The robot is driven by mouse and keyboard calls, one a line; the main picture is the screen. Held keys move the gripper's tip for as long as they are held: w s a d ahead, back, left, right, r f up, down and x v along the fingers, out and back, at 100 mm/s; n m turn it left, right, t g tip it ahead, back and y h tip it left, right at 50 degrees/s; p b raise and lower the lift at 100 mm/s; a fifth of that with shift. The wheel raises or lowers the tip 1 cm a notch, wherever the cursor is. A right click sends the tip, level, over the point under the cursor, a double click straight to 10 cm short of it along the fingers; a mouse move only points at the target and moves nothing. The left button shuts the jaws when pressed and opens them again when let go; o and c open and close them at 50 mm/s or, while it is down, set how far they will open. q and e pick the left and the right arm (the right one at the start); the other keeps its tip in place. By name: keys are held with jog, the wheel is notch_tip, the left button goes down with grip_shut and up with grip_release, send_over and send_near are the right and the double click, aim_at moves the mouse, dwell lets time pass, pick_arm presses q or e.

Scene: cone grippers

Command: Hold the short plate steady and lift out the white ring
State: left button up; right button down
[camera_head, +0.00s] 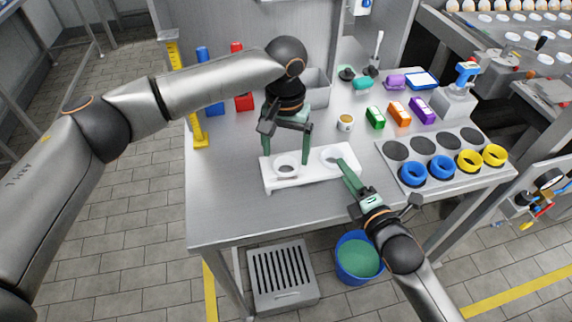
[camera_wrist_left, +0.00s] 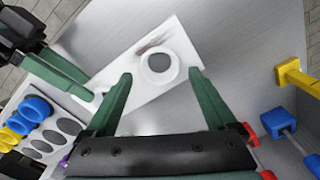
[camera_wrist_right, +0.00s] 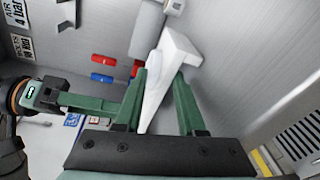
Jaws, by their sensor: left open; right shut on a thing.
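The short plate (camera_head: 309,172) is white and lies on the table, with a white ring (camera_head: 286,165) near its left end and a second round feature (camera_head: 332,157) near its right end. My right gripper (camera_head: 344,167) is shut on the plate's right end; the plate shows between its fingers in the right wrist view (camera_wrist_right: 160,85). My left gripper (camera_head: 286,155) is open and points down, its fingers either side of the white ring. The left wrist view shows the ring (camera_wrist_left: 146,65) ahead of the spread fingers, not gripped.
A grey holder (camera_head: 436,180) with blue rings (camera_head: 413,174) and yellow rings (camera_head: 469,162) stands on the right. A small cup (camera_head: 345,123) and coloured blocks (camera_head: 398,114) sit behind the plate. A blue bucket (camera_head: 358,258) is below the table edge. The table's front left is clear.

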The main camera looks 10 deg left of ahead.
pick_arm(q)
jog(key=shift+f, duration=1.2)
pick_arm(e)
jog(key=shift+s+d+f, duration=0.1)
jog(key=shift+f, duration=0.25)
pick_arm(q)
jog(key=c, duration=0.8)
jog(key=shift+r, duration=2.55)
pick_arm(e)
jog(key=shift+c, duration=2.1)
grip_release()
jog(key=shift+r, duration=0.1)
